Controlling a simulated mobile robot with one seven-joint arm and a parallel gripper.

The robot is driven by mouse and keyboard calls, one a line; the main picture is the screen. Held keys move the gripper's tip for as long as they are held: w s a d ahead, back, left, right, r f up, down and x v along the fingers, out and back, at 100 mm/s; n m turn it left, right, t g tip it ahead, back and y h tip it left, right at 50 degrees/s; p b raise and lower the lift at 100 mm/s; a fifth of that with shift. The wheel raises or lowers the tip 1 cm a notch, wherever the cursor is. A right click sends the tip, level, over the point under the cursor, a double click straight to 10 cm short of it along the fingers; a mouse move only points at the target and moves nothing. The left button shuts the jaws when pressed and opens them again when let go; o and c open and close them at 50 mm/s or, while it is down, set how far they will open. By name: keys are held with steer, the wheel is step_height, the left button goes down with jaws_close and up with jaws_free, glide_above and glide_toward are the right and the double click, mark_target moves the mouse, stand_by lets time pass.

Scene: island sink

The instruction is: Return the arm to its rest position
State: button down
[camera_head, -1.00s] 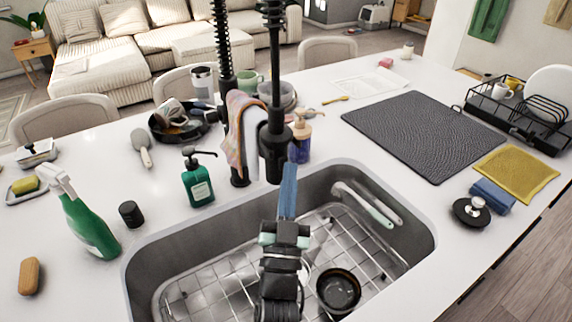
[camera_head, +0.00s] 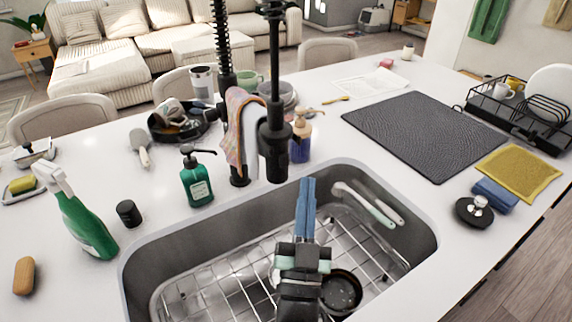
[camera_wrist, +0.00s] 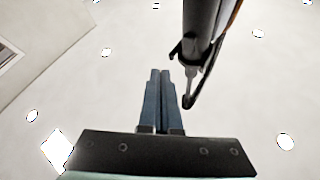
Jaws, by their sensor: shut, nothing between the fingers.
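My gripper (camera_head: 307,183) is over the sink in the head view, with its blue fingers side by side, pointing away toward the faucet side. It is shut and empty. In the wrist view my gripper (camera_wrist: 160,75) shows its two blue fingers together against a pale ceiling. The dark faucet (camera_wrist: 200,40) hangs close to the fingertips, at the right in that view; I cannot tell the exact gap. My arm hides part of the sink's middle.
The sink (camera_head: 420,225) holds a wire rack, a dark bowl (camera_head: 342,291) and light-handled utensils (camera_head: 372,205). The faucet (camera_head: 275,140) stands behind it. A green soap bottle (camera_head: 197,180) and a spray bottle (camera_head: 88,228) stand left. A drying mat (camera_head: 420,130) lies right.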

steer(key=shift+s+d, duration=0.6)
steer(key=shift+s, duration=0.2)
step_height(320, 180, up, 21)
steer(key=n+t, duration=0.2)
steer(key=s+r+t, duration=0.1)
steer(key=s+r, duration=0.5)
steer(key=r, duration=0.3)
steer(key=s+a+r+n, duration=0.1)
steer(key=s+r, duration=0.5)
steer(key=r, duration=0.3)
steer(key=shift+a+t+y, duration=0.2)
steer(key=shift+t+y, duration=0.2)
